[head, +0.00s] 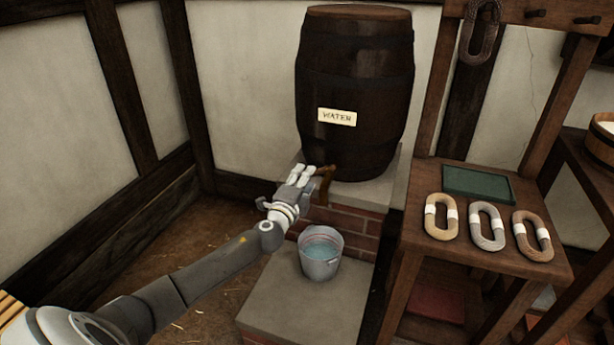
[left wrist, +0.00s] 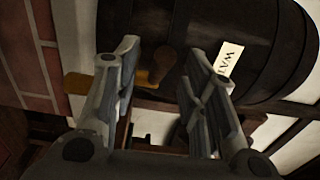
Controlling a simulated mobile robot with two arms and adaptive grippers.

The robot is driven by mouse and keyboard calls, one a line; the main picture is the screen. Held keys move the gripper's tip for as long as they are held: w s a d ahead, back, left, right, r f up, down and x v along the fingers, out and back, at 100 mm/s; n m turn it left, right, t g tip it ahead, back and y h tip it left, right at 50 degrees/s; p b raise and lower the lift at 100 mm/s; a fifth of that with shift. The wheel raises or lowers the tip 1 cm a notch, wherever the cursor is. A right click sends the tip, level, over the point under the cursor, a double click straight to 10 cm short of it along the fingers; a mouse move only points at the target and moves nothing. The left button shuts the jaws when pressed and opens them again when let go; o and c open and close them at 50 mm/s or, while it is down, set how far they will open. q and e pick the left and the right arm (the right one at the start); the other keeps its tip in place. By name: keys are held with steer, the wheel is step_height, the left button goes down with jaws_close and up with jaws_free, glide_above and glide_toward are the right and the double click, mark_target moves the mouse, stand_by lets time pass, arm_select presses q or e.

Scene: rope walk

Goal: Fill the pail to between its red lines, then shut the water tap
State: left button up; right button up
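A grey metal pail (head: 320,271) stands upright on a low stone-topped step below the barrel. It holds bluish water (head: 320,251), and a faint reddish line shows on its inner wall; I cannot tell the exact level against the lines. The dark barrel (head: 355,75) bears a "WATER" label. Its brown wooden tap (head: 326,184) is partly hidden by my left gripper (head: 300,175), which is just left of it. In the left wrist view the tap (left wrist: 155,68) shows between and beyond the open fingers (left wrist: 162,62). No stream is visible. My right gripper is out of view.
A wooden bench (head: 420,255) to the right carries several rope coils and a green slab (head: 476,184). A dark chain-like loop (head: 480,32) hangs above. The brick step (head: 350,222) supports the barrel. Straw-strewn floor (head: 170,245) lies open on the left.

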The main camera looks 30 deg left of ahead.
arm_select(q)
steer(key=shift+x, duration=1.35)
steer(key=shift+c, duration=0.5)
jaws_close()
